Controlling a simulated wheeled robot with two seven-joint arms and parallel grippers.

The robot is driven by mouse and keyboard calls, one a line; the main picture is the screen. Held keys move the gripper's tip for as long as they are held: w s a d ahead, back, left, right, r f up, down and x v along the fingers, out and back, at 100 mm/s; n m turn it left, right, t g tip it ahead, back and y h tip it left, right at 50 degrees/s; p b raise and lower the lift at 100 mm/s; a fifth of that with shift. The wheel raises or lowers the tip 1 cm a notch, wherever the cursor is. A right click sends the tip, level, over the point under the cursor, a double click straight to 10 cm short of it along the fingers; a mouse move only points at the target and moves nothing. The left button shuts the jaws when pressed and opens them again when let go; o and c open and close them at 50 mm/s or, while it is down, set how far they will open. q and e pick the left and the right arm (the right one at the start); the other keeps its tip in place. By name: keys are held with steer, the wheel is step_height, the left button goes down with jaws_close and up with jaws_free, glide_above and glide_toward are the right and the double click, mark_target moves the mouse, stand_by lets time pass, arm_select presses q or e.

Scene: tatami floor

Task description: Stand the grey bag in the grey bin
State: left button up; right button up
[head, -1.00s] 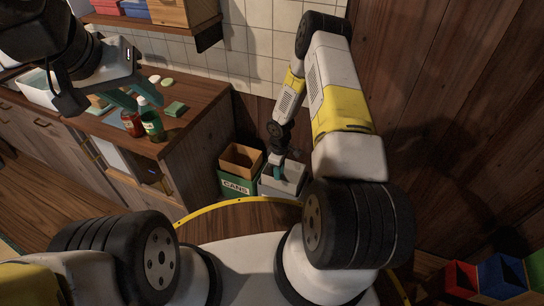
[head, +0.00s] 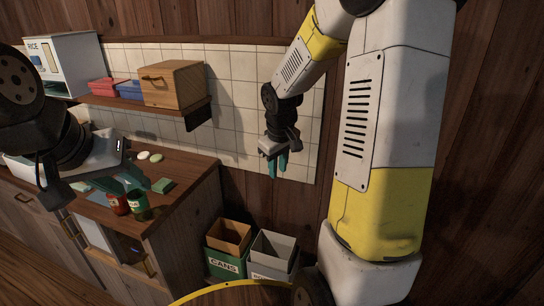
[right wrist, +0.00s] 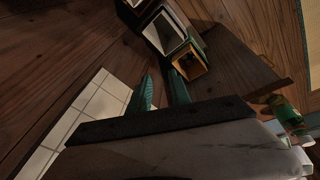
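The grey bin (head: 272,258) stands on the floor against the wall, beside the green CANS bin. In the right wrist view the grey bin (right wrist: 165,32) shows its open mouth. I cannot make out the grey bag; whether it is inside the bin is unclear. My right gripper (head: 276,165) is raised well above the bins, in front of the tiled wall. In the right wrist view its teal fingers (right wrist: 163,92) are apart with nothing between them. My left gripper (head: 125,184) is over the counter at the left; its finger gap is not clear.
The CANS bin (head: 226,255) has a brown inside. The counter (head: 185,185) at the left holds a red jar (head: 118,204), a green jar (head: 137,201) and a sponge (head: 162,185). A shelf (head: 150,103) with a wooden box (head: 173,84) hangs above it.

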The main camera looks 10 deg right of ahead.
steer(key=s+a+r+m+t+y, duration=0.1)
steer(key=s+a+r+m, duration=0.1)
steer(key=s+r, duration=0.5)
steer(key=s+a+r+m+t+y, duration=0.1)
steer(key=s+a+r+m+t, duration=0.1)
steer(key=s+r, duration=0.6)
steer(key=s, duration=0.5)
steer(key=shift+s+a+m+y, duration=0.15)
steer(key=shift+s+m+y, duration=0.1)
steer(key=shift+m+y, duration=0.15)
